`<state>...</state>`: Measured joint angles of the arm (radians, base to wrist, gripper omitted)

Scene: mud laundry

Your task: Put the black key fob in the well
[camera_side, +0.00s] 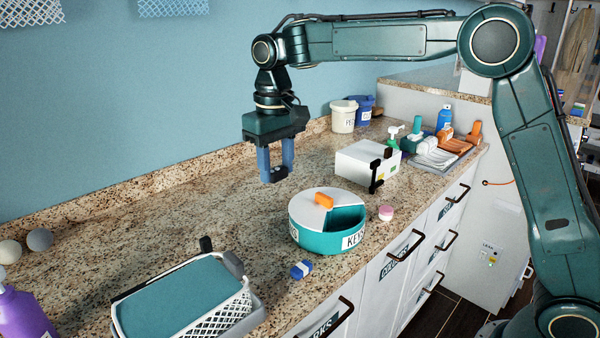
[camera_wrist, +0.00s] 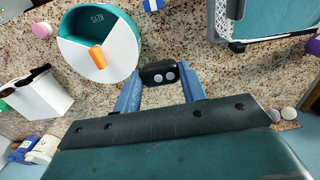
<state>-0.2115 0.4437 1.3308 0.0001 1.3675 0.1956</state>
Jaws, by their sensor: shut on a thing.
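My gripper (camera_side: 276,176) has blue fingers shut on the black key fob (camera_wrist: 159,73), which has two pale round buttons. In the side view the fob (camera_side: 280,171) shows as a small dark piece between the fingertips, held above the counter. The round teal tub (camera_side: 312,240), labelled KEYS, stands nearer the camera and to the right of my gripper. A white lid section (camera_side: 308,208) with an orange knob (camera_side: 324,201) covers part of it. The open well (camera_side: 346,217) is on its right side. In the wrist view the tub (camera_wrist: 134,42) is at upper left.
A blue and white block (camera_side: 301,269) and a pink piece (camera_side: 386,213) lie beside the tub. A teal-topped white basket (camera_side: 243,310) is at front left. A white box (camera_side: 362,168) with black fittings stands behind right.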

